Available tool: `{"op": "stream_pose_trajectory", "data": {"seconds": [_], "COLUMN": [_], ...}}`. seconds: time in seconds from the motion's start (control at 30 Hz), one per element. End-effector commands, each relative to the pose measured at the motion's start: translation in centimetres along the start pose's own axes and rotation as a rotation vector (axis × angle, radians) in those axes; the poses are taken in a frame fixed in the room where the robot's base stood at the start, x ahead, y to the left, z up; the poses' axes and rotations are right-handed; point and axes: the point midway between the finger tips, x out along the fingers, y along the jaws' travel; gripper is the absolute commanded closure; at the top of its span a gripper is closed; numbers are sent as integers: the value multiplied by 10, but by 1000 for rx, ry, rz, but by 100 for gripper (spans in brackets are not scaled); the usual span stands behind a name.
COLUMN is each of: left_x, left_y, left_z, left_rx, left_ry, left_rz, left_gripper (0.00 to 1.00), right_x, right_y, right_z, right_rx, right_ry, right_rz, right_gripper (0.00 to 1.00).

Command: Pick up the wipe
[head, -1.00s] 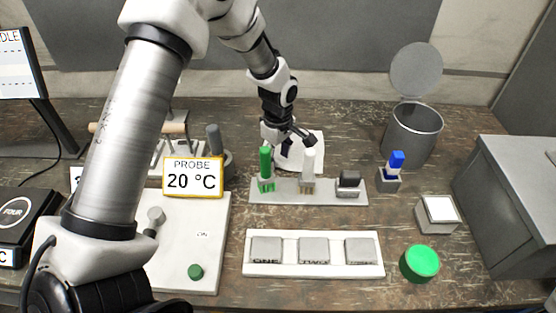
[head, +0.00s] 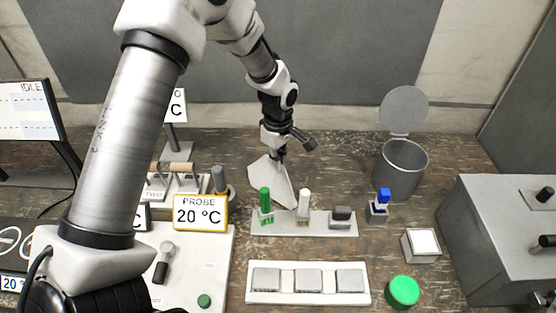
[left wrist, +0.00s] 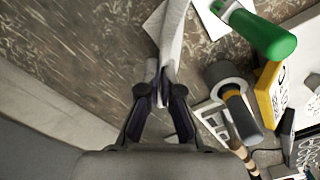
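The wipe (head: 270,182) is a white sheet, seen in the head view behind the rack with the green and white pieces. It hangs slanted below my left gripper (head: 281,156). In the left wrist view my left gripper (left wrist: 161,88) has its dark fingertips close together, pinching the white wipe (left wrist: 173,38). Part of the wipe is hidden behind the fingers. My right gripper is in neither view.
A grey rack (head: 330,226) holds a green piece (head: 265,203) and a white one just in front of the wipe. An open-lidded bin (head: 402,172) stands right. A probe sign (head: 201,212) stands left. A white tray (head: 308,298) lies in front.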

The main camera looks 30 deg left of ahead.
Motion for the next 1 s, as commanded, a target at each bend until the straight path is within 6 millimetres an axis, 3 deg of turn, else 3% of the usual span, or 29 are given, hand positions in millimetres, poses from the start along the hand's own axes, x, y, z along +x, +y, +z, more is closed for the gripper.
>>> {"op": "stream_pose_trajectory", "data": {"seconds": [0.07,0.3,0.37,1.0], "left_x": [-10,-84,-94,-90], "left_y": [0,0,0,0], "left_z": [0,0,0,0], "left_rx": [0,0,0,0], "left_ry": [0,0,0,0], "left_rz": [1,2,1,1], "left_gripper": [100,100,100,100], "right_x": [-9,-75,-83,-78], "right_y": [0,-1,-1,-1], "right_z": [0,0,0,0], "right_rx": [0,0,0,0], "right_ry": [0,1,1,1], "right_rz": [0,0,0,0], "right_gripper": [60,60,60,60]}}
